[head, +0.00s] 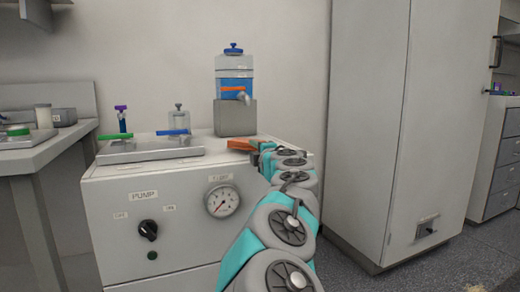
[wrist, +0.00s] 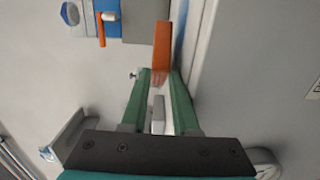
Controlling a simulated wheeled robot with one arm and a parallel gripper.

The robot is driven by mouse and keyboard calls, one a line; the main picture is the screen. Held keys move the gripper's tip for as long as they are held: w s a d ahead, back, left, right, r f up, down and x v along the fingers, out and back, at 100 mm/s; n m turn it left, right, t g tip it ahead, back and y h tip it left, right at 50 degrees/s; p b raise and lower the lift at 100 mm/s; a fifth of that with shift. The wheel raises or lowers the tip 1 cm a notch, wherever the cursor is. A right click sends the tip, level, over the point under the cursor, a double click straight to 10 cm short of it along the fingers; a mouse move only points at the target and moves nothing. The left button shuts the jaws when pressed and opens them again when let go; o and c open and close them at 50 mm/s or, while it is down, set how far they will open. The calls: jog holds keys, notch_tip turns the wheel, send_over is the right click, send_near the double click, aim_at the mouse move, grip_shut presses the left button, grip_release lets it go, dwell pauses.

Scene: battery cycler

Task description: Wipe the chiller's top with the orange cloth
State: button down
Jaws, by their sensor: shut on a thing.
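The orange cloth (head: 243,145) shows as a small flat piece near the right back part of the white cabinet's top (head: 215,152). I take this cabinet, with its gauge and pump switch, for the chiller. My gripper (head: 260,152) is shut on the cloth, which sticks out beyond the fingertips. In the wrist view the cloth (wrist: 161,48) is upright in the picture between the green fingers (wrist: 161,78). The cloth is low over the top; I cannot tell whether it touches. My arm hides the cabinet's right front part.
A blue-filled dispenser (head: 235,82) with an orange tap stands on a grey block (head: 235,118) just behind the cloth. A tall grey cabinet (head: 370,120) stands at right, a bench (head: 50,145) at left.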

jog(key=shift+s+a, duration=0.2)
jog(key=shift+a, duration=0.5)
jog(key=shift+f, duration=0.1)
jog(key=shift+d, duration=0.1)
